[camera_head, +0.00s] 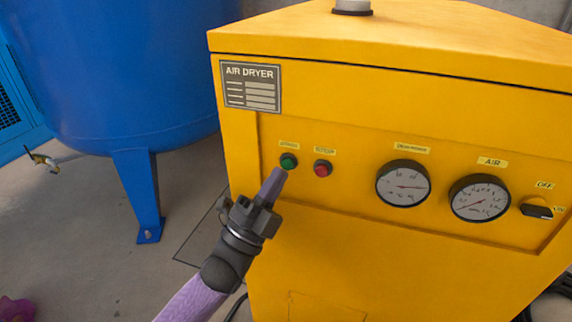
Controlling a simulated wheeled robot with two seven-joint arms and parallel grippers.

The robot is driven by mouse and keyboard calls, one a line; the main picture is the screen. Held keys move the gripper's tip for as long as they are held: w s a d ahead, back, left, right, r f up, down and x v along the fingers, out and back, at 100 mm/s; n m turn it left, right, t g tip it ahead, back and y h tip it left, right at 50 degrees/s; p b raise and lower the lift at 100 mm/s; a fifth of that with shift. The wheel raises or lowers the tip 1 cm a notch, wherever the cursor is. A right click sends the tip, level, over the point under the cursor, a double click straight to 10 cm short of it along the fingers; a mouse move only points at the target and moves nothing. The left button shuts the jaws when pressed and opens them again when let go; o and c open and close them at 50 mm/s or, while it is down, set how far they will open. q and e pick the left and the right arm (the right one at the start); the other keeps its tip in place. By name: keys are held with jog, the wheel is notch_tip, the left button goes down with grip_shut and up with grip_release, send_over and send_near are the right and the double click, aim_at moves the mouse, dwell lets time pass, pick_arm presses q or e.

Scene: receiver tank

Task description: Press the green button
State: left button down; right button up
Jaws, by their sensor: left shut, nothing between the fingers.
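The green button (288,161) is on the front panel of the yellow air dryer (350,255), below a small yellow label. A red button (323,168) sits just to its right. My left gripper (274,177) is shut and empty. Its fingertips are just below and left of the green button in the picture. I cannot tell whether they touch it. The green button is in full view. My right gripper is not in view.
Two round gauges (403,183) and a black rotary switch (537,209) are further right on the panel. A blue tank (125,70) on legs stands at the left. Grey floor (90,260) is open at the lower left.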

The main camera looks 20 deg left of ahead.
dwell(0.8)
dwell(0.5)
pick_arm(q)
jog(key=shift+w, duration=0.15)
jog(key=shift+w, duration=0.3)
